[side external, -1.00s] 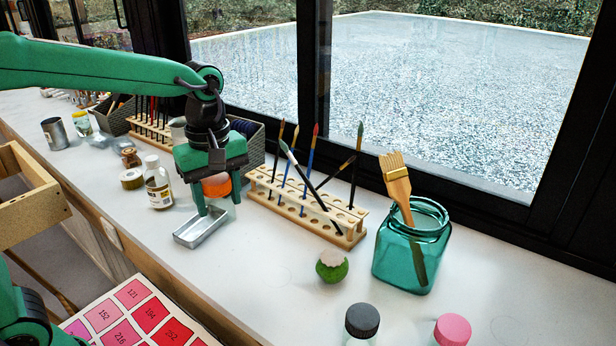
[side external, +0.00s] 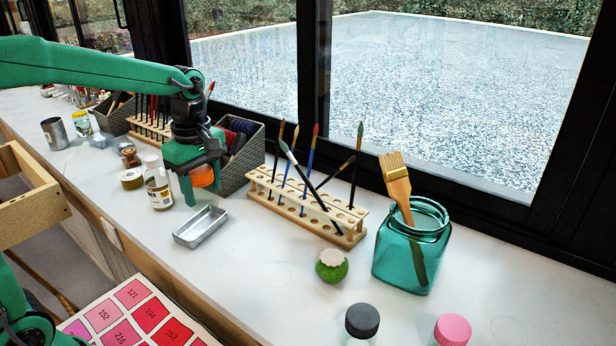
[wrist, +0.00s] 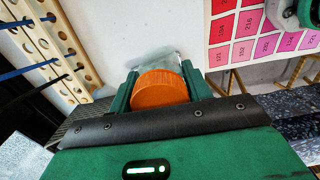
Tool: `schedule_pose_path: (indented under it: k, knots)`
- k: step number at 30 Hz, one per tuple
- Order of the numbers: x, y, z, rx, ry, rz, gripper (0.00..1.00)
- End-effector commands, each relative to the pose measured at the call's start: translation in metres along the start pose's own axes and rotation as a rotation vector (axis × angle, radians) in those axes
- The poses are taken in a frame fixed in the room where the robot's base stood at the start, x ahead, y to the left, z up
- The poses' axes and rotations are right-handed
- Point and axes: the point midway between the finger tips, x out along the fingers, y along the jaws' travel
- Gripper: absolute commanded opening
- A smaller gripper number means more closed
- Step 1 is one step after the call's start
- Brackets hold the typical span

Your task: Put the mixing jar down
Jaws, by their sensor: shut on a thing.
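The mixing jar shows as an orange round lid (side external: 202,177) between my fingers in the side view. In the wrist view the orange lid (wrist: 160,90) fills the gap between the two green fingers. My gripper (side external: 203,190) is shut on the jar and points down over the counter. It is behind and left of the small metal tray (side external: 201,226). The jar's body is mostly hidden, and I cannot tell whether its base touches the counter.
A labelled bottle (side external: 158,191) stands close left of my gripper. A grey basket (side external: 243,158) is behind it, and a wooden brush rack (side external: 306,207) is to the right. A teal glass jar (side external: 408,262) stands farther right. The counter in front of the tray is clear.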

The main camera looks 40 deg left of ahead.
Motion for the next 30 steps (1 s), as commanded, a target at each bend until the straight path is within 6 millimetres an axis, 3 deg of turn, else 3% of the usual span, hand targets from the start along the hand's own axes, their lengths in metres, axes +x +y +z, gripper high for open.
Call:
schedule_pose_path:
  k: [12, 23, 30]
  knots:
    - [0.038, 0.019, -0.060, -0.002, 0.000, -0.002, 0.25]
    - [0.044, 0.022, -0.070, 0.002, 0.000, 0.001, 0.25]
    - [0.065, 0.021, -0.069, 0.002, -0.001, -0.003, 0.25]
